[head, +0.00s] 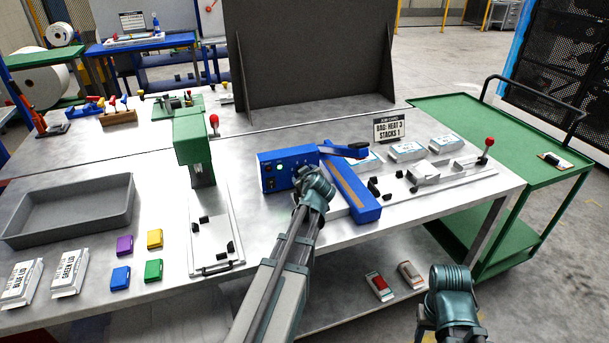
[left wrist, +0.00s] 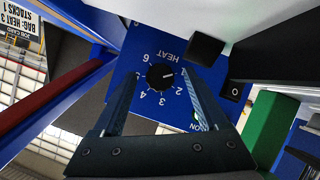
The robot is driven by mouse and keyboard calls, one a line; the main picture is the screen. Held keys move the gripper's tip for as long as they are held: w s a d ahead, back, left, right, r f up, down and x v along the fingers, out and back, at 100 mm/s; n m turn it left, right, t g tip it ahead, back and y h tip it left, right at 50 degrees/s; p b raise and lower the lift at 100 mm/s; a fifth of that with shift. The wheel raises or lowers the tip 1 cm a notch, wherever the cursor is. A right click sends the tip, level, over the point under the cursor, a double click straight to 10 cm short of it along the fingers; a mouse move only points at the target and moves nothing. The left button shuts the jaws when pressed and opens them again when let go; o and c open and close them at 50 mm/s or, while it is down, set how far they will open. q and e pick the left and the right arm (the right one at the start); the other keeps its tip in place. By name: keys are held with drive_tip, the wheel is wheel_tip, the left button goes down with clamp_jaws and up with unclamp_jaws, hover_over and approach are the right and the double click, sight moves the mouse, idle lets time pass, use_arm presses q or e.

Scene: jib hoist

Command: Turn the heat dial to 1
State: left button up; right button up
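The blue control box (head: 267,169) stands on the bench in the head view, with my left arm reaching its front. In the left wrist view its face is upside down, with a black heat dial (left wrist: 158,83) ringed by white numbers under the word HEAT. The dial's white mark points to the picture's right; the number there is hard to read beside the right fingertip. My left gripper (left wrist: 162,74) is open, its fingers on either side of the dial with gaps visible. In the head view my left fingertips are hidden. My right arm's wrist shows low right; its fingers are not visible.
A blue sealer with a raised arm (head: 353,190) is right of the box. A sign (head: 389,128) reads "BAG: HEAT 3 STACKS 1". A green press (head: 193,150) stands to the left; a green cart (head: 520,150) is at right.

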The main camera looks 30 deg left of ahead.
use_arm(q)
drive_tip(key=p+v, duration=0.5)
drive_tip(key=v, duration=0.7)
drive_tip(key=shift+s+d+r+p, duration=0.15)
drive_tip(key=shift+p, duration=0.15)
drive_tip(key=shift+s+d+r, duration=0.2)
drive_tip(key=shift+s+d, duration=0.2)
drive_tip(key=shift+s, duration=0.05)
